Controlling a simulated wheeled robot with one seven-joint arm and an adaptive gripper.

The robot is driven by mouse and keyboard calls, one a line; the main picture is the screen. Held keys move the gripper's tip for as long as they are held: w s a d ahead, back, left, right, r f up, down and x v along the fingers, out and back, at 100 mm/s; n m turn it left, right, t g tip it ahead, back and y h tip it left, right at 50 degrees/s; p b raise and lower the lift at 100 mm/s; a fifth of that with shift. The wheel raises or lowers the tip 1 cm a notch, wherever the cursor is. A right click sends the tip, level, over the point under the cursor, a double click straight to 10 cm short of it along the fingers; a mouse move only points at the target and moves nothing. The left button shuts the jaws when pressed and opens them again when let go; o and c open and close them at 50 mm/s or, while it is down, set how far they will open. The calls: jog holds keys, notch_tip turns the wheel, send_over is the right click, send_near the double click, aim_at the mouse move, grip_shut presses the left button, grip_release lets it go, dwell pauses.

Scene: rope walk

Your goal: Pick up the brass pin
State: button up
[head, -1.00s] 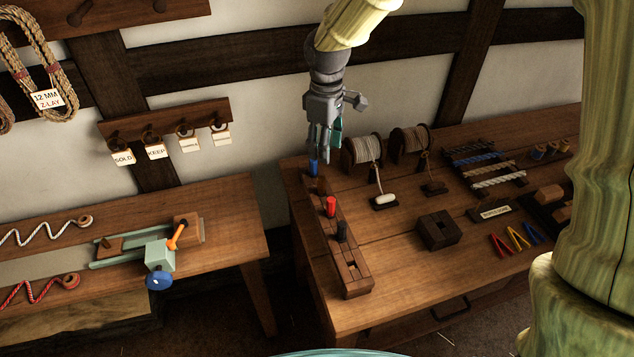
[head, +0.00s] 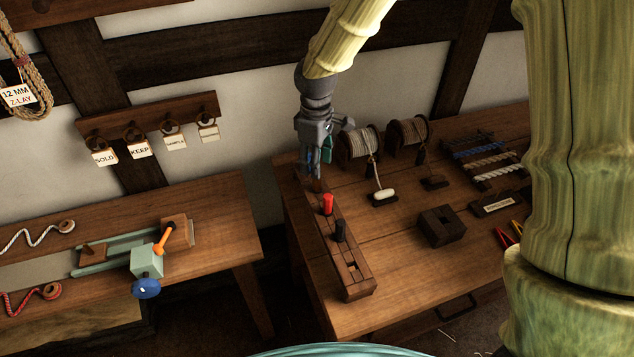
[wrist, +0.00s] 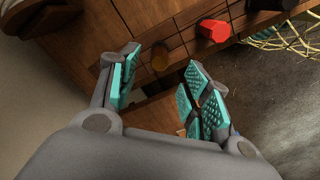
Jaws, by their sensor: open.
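The brass pin (wrist: 160,56) shows in the wrist view as a dull amber round top standing in the dark wooden rack, just ahead of the gap between my fingertips. In the head view it is a small brownish peg (head: 317,186) in the rack, close below my fingers and hard to make out. My gripper (head: 321,168) points down over the far end of the rack. Its teal-padded fingers are open and empty in the wrist view (wrist: 163,78), one on each side of the pin's line. Contact cannot be told.
The rack (head: 352,268) also holds a red peg (head: 328,204) and a black peg (head: 340,231). A blue peg is mostly hidden by my fingers. Rope reels (head: 358,146) stand right of my gripper. A dark wooden block (head: 438,227) sits farther right on the bench.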

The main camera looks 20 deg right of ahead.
aim_at(317, 187)
jog(key=shift+s+f+p, duration=0.15)
jog(key=shift+f+p, duration=0.2)
jog(key=shift+f, duration=0.15)
jog(key=shift+d+f+p, duration=0.2)
jog(key=shift+f+p, duration=0.65)
jog(key=shift+f, duration=1.4)
grip_shut()
